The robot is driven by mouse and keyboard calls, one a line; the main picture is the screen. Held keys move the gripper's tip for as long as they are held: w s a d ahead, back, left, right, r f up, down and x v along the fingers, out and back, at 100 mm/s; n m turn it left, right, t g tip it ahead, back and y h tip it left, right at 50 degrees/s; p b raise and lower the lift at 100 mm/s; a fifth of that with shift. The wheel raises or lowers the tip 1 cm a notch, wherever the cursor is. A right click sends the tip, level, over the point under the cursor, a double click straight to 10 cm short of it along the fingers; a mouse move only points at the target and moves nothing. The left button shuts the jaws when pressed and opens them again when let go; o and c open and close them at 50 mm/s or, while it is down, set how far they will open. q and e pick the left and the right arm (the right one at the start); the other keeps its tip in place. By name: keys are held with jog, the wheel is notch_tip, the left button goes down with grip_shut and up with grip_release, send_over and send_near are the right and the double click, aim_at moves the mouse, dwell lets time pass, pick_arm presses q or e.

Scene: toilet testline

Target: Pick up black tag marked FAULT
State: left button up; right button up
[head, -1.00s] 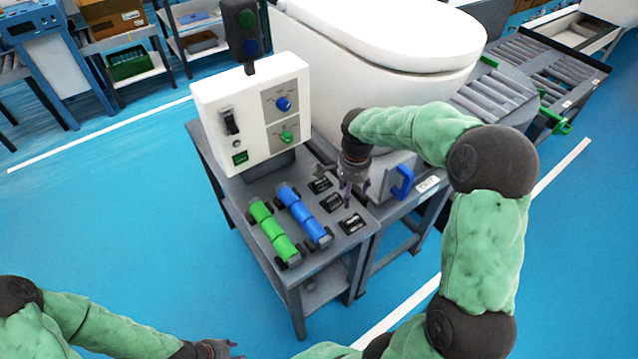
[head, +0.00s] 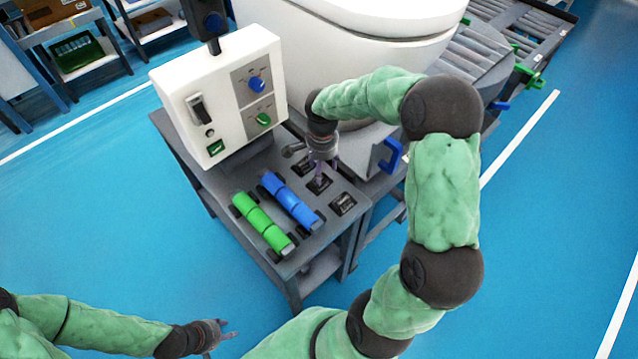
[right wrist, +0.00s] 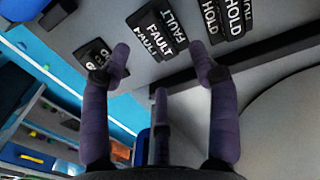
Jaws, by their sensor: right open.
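The black FAULT tag (right wrist: 155,36) lies on the grey table top, its white lettering readable in the right wrist view. In the head view it is the middle tag (head: 320,185) of a row of three, partly covered by my right gripper (head: 321,172). My right gripper's purple fingers are spread apart and empty in the right wrist view (right wrist: 160,62), with the tag just beyond them; contact cannot be told. My left gripper (head: 230,328) is over the floor at the lower left, its fingers apart and empty.
A HOLD tag (right wrist: 222,14) and another black tag (right wrist: 94,54) lie on either side. Green (head: 262,222) and blue (head: 291,201) cylinders lie left of the tags. A white control box (head: 220,95) stands behind them. A white toilet (head: 350,45) is at the back.

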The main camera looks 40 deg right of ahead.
aim_at(317, 189)
jog(key=f, duration=0.1)
jog(key=f+b, duration=0.2)
jog(key=f, duration=0.1)
jog(key=shift+s+a+f, duration=0.1)
jog(key=shift+s+a, duration=0.1)
jog(key=shift+a, duration=0.1)
jog(key=shift+f, duration=0.4)
jog(key=shift+c, duration=0.3)
jog(key=c, duration=1)
